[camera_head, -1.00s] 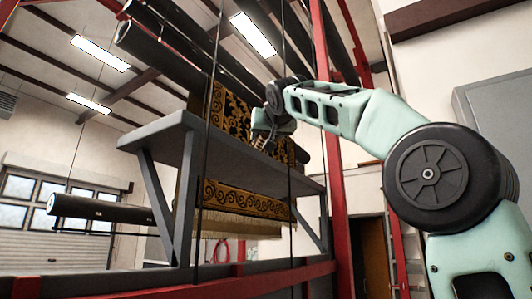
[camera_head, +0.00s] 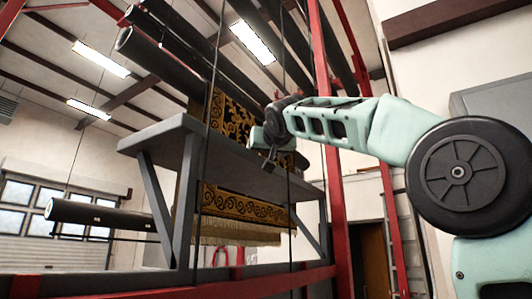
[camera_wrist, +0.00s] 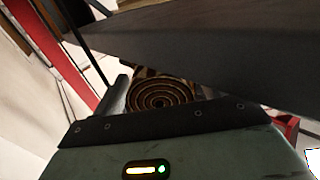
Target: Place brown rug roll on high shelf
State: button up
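The brown rug roll (camera_wrist: 160,92) shows its end as brown and tan rings in the wrist view, just past the dark front edge of my gripper. One finger (camera_wrist: 117,96) stands close along its left side. I cannot see the other finger, nor whether the roll is gripped. In the head view my gripper (camera_head: 268,164) points down at the grey shelf (camera_head: 180,135), overlapping its edge. No roll can be made out there. In the wrist view the shelf (camera_wrist: 215,45) crosses above the roll, very close.
A patterned black and gold rug (camera_head: 245,205) hangs behind the shelf. Dark rollers (camera_head: 150,55) run overhead, and another roller (camera_head: 95,212) is at left. A red post (camera_head: 330,150) and thin dark cables (camera_head: 207,150) stand close to my arm.

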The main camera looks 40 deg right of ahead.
jog(key=shift+r, duration=0.2)
jog(key=shift+s+a+f, duration=0.15)
jog(key=shift+s, duration=0.15)
jog(key=b+v, duration=0.5)
jog(key=v, duration=0.6)
jog(key=shift+s+b, duration=0.15)
jog(key=shift+b, duration=0.2)
